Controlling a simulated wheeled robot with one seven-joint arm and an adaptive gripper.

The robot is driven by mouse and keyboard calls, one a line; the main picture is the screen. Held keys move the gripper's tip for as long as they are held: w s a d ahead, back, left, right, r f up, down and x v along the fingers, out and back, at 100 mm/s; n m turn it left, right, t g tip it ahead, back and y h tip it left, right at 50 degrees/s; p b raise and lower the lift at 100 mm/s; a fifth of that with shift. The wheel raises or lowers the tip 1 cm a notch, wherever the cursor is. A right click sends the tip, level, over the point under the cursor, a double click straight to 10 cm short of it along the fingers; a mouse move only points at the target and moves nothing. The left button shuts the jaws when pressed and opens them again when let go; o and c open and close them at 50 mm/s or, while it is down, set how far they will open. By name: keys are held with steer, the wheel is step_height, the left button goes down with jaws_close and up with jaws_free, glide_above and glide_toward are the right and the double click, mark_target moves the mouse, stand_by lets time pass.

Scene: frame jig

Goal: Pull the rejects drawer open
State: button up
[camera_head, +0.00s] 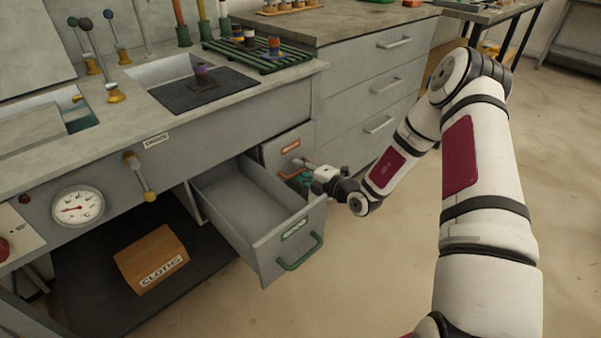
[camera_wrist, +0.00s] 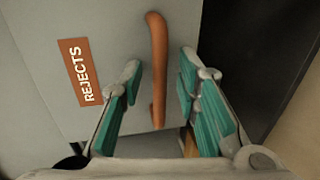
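The rejects drawer has a grey front (camera_head: 272,155) with an orange label in the head view. It appears shut, beside an open drawer. In the wrist view its front (camera_wrist: 105,35) carries an orange "REJECTS" label (camera_wrist: 80,72) and an orange bar handle (camera_wrist: 158,60). My gripper (camera_wrist: 160,85) is open, with one green-padded finger on each side of the handle and gaps visible between pads and bar. In the head view my gripper (camera_head: 296,177) is at the drawer front, partly behind the open drawer; the handle is mostly hidden there.
A drawer with a green handle (camera_head: 300,252) stands pulled out and empty, just left of my gripper. A "CLOTHS" box (camera_head: 151,258) sits on the low shelf. A grey drawer cabinet (camera_head: 362,105) stands behind. The floor (camera_head: 375,275) in front is clear.

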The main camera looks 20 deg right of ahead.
jaws_close()
steer(key=shift+s, duration=0.15)
steer(key=f+p+v, duration=0.2)
steer(key=p+v, duration=0.2)
steer(key=v, duration=0.7)
steer(key=s+f+p+v, duration=0.1)
steer(key=p+v, duration=0.3)
steer(key=v, duration=0.7)
steer(key=shift+s+d+f, duration=0.35)
steer(key=shift+f, duration=0.45)
jaws_free()
steer(key=shift+d, duration=0.1)
steer(key=v, duration=1.1)
steer(key=shift+s, duration=0.4)
